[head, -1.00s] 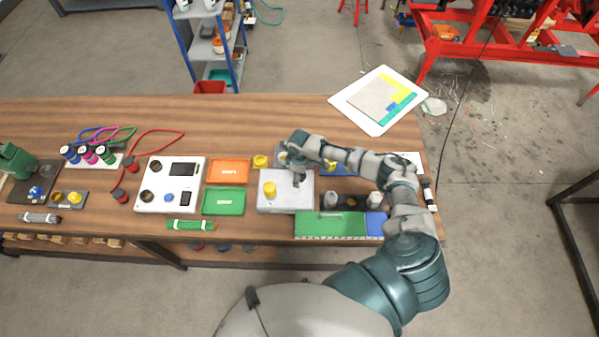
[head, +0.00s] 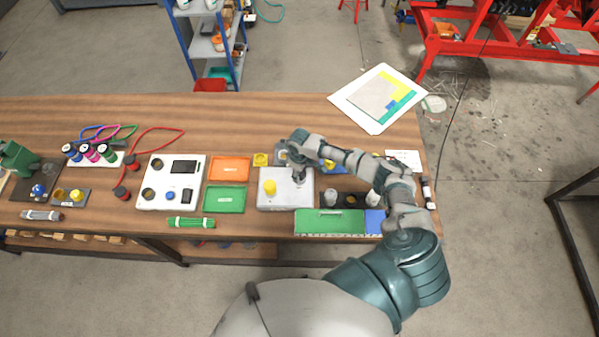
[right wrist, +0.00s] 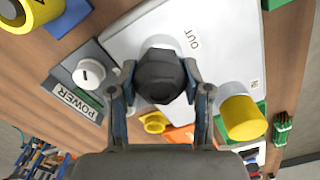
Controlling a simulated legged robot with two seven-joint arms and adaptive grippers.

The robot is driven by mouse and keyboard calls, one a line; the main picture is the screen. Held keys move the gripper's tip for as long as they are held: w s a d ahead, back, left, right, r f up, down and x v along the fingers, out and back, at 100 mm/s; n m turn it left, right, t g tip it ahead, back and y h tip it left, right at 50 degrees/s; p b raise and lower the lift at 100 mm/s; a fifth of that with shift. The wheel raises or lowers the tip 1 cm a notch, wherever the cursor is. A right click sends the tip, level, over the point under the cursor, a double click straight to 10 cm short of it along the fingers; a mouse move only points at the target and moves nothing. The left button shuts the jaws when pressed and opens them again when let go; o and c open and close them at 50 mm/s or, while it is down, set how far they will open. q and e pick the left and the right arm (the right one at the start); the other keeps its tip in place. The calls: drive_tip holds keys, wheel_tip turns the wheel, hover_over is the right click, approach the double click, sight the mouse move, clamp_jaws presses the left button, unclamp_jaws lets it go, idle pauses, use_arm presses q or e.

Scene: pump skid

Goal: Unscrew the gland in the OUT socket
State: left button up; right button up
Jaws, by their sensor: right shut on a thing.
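The pump box (head: 275,203), a light grey block, lies on the bench in front of my right arm. In the right wrist view its top (right wrist: 218,48) bears the marking OUT beside a dark grey faceted gland (right wrist: 160,78). My right gripper (right wrist: 160,92) is shut on this gland, one finger on each side. The socket beneath is mostly hidden by the gland. In the head view my right gripper (head: 298,174) reaches down over the box's right part. A yellow gland (head: 269,187) stands on the box's left part and shows in the right wrist view (right wrist: 243,118). My left gripper is not in view.
A POWER switch plate (right wrist: 78,88) sits close beside the box. Orange (head: 229,169) and green (head: 224,200) trays lie left of it. A long green bin (head: 330,222) stands at the front right. The bench behind the trays is clear.

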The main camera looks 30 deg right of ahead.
drive_tip(key=n, duration=0.8)
drive_tip(key=o, duration=1.2)
